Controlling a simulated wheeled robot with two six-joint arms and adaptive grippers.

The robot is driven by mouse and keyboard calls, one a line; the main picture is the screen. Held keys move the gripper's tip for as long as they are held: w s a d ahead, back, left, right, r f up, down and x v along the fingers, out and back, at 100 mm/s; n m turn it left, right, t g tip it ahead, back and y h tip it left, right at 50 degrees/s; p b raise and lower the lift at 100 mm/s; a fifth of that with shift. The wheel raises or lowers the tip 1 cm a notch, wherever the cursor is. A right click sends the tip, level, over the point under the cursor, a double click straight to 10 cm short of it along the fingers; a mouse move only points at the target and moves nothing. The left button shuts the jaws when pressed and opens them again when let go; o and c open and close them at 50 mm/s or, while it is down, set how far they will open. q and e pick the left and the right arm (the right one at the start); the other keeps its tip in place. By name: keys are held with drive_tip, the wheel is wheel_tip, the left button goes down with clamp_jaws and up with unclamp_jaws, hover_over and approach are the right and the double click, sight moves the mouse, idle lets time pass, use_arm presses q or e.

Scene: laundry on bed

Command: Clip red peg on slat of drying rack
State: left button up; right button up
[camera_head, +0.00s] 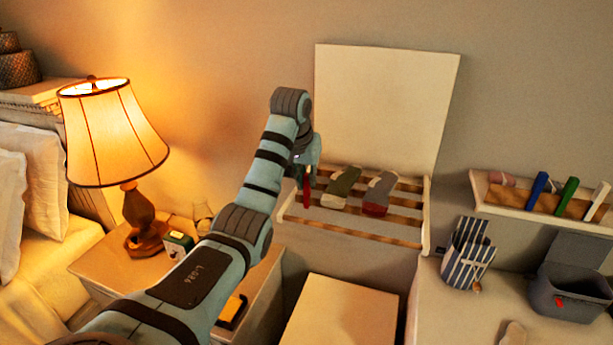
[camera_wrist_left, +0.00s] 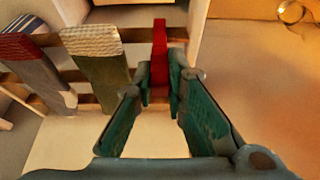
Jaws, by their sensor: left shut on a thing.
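The drying rack (camera_head: 428,215) is fixed to the wall and has several wooden slats. My left gripper (camera_head: 308,168) is at the rack's left end, shut on the red peg (camera_head: 306,191). The peg hangs down from the fingertips, left of the socks. In the left wrist view the red peg (camera_wrist_left: 160,42) stands between the fingertips (camera_wrist_left: 160,84), in line with the slats (camera_wrist_left: 173,34). I cannot tell whether the peg is around a slat or only in front of it. My right gripper is not in view.
A grey-green sock (camera_head: 341,187) and a grey sock with a red end (camera_head: 378,192) lie over the slats. A wall shelf (camera_head: 481,190) at right holds blue, green and white pegs. A lit lamp (camera_head: 115,135) stands at left. A striped bag (camera_head: 468,254) and grey bin (camera_head: 565,290) stand at lower right.

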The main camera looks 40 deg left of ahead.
use_arm(q)
drive_tip(key=shift+f+b, duration=0.35)
drive_tip(key=shift+f, duration=0.45)
drive_tip(key=o, duration=0.8)
